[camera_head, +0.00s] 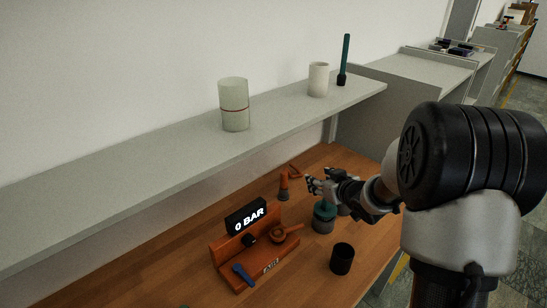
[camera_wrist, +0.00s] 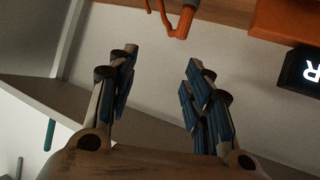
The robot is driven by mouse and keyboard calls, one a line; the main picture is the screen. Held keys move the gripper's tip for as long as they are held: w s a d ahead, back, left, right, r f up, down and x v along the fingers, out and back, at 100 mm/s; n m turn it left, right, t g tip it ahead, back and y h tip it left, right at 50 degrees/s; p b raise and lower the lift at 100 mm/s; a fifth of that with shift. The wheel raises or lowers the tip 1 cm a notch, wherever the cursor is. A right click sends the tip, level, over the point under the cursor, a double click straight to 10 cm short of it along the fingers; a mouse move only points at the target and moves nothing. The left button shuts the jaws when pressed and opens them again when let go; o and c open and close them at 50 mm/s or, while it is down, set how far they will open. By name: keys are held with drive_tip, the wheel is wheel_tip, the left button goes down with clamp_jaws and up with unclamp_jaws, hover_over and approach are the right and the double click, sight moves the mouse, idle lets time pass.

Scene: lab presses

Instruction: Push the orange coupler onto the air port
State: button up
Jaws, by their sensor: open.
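An upright orange piece (camera_head: 284,188), which looks like the coupler, stands on the wooden table at the back, with a thin orange loop beside it. In the wrist view an orange piece (camera_wrist: 177,20) shows at the top edge, beyond the fingertips and partly cut off. My gripper (camera_head: 315,185) is just right of the coupler in the head view, open and empty; its spread fingers also show in the wrist view (camera_wrist: 161,65). The orange stand (camera_head: 262,262) carries a "0 BAR" display (camera_head: 246,215), a blue lever and a round orange part. I cannot tell which part is the air port.
A grey pot with a teal top (camera_head: 323,218) stands close below my gripper. A black cup (camera_head: 342,259) is nearer the front. The grey shelf (camera_head: 170,165) overhangs the table's back, bearing a glass jar (camera_head: 234,108), a white cup (camera_head: 318,80) and a teal stick (camera_head: 345,58).

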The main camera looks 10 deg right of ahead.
wheel_tip(320, 180, down, 4)
drive_tip(key=w+a+y, duration=0.1)
drive_tip(key=a+y, duration=0.1)
drive_tip(key=b, duration=0.3)
approach(285, 173)
drive_tip(key=w+f, duration=0.2)
drive_tip(key=shift+n, duration=0.4)
drive_tip(key=x, duration=0.2)
drive_tip(key=b+x, duration=0.1)
drive_tip(key=x, duration=0.2)
drive_tip(key=shift+w+a+r, duration=0.2)
drive_tip(key=shift+w+a, duration=0.1)
drive_tip(key=shift+a, duration=0.2)
drive_tip(key=shift+c, duration=0.3)
drive_tip(key=shift+r, duration=0.1)
clamp_jaws()
